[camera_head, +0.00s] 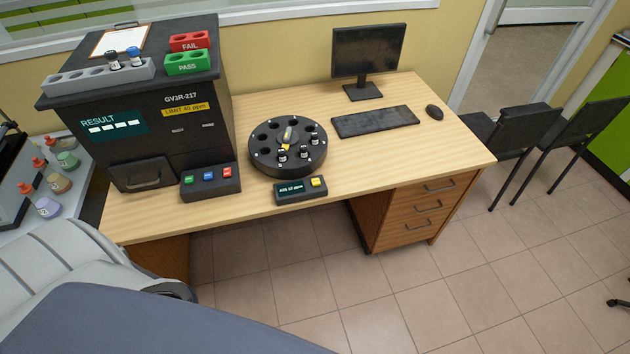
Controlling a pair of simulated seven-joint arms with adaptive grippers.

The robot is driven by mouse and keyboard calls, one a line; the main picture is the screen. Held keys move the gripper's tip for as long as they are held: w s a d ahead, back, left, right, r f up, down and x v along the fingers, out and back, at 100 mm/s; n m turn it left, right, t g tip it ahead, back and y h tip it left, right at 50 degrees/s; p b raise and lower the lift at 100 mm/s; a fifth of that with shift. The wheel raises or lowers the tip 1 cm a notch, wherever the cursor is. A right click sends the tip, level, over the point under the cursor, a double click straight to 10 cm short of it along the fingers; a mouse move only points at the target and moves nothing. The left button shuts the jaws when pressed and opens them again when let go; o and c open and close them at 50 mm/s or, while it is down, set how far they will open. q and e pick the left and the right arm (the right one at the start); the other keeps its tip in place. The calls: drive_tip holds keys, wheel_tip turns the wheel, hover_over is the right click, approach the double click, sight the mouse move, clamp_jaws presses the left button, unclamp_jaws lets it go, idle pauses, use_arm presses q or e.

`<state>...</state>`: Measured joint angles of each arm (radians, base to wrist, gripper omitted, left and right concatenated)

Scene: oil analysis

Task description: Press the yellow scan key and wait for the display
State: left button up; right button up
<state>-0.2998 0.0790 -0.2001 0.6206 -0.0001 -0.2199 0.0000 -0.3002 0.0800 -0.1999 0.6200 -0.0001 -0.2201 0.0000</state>
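The yellow scan key (317,182) sits at the right end of a small black console (302,191) near the table's front edge. The console's small display (291,189) is lit with a short line of text that seems to end in "ppm"; the rest is too small to read surely. Behind it stands a round black carousel (262,162) with several holes, a few vials with dark caps and a yellow mark near its hub. Neither of my grippers is in view, and nothing touches the key.
A black analyser (165,115) stands at the left with a "RESULT" screen (112,126) showing dashes. Its button box (210,182) has green, blue and red keys. A grey rack (90,80), FAIL (190,41) and PASS (188,63) blocks sit on top. Monitor (367,55) and keyboard (375,121) stand right.

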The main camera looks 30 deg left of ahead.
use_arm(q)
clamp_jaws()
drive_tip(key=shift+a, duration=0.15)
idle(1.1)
